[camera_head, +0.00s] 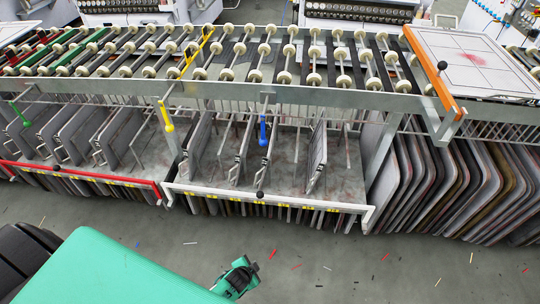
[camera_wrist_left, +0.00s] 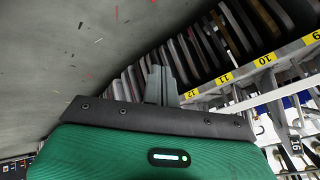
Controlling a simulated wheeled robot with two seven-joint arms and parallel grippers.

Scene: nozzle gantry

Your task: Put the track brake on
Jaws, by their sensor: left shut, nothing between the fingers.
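Below the roller track (camera_head: 215,75) hang a green-handled lever (camera_head: 20,115), a yellow-handled lever (camera_head: 166,117) and a blue-handled lever (camera_head: 263,130). I cannot tell from the frames which one is the track brake. My left gripper (camera_head: 244,274) is low over the floor in front of the rack, well apart from all three levers. In the left wrist view its fingers (camera_wrist_left: 161,85) are together with nothing between them. My right gripper does not show.
A white front rail (camera_head: 325,206) and a red front rail (camera_head: 85,174) run along the rack of grey plates (camera_head: 317,158). An orange bar (camera_head: 432,75) crosses the track's right end by a white board (camera_head: 475,60). Yellow number labels (camera_wrist_left: 265,60) mark slots. The floor is open, with small scraps.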

